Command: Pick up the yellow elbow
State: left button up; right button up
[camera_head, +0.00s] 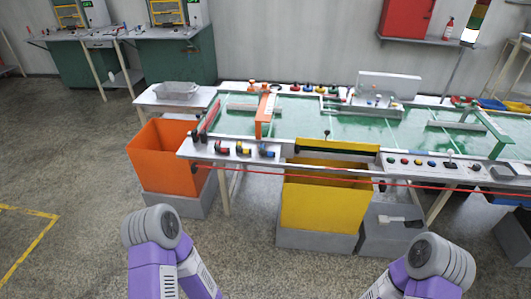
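I cannot pick out a yellow elbow for certain. Several small dark parts with coloured ends (243,149) lie along the front left edge of the table (205,153); at this size their shapes are unclear. Another row of small coloured parts (295,86) sits along the table's back edge. My two purple arms with grey rounded joints show at the bottom, well short of the table. Neither gripper shows in this view.
An orange bin (163,160) stands at the table's left end and a yellow bin (322,205) below its front edge, both on grey bases. A red line (300,180) runs along the table front. An orange arch (265,115) stands on the green top. Floor at the left is clear.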

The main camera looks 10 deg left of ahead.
aim_at(240, 149)
jog(key=z, duration=0.8)
jog(key=i, duration=1.75)
jog(key=u, duration=3)
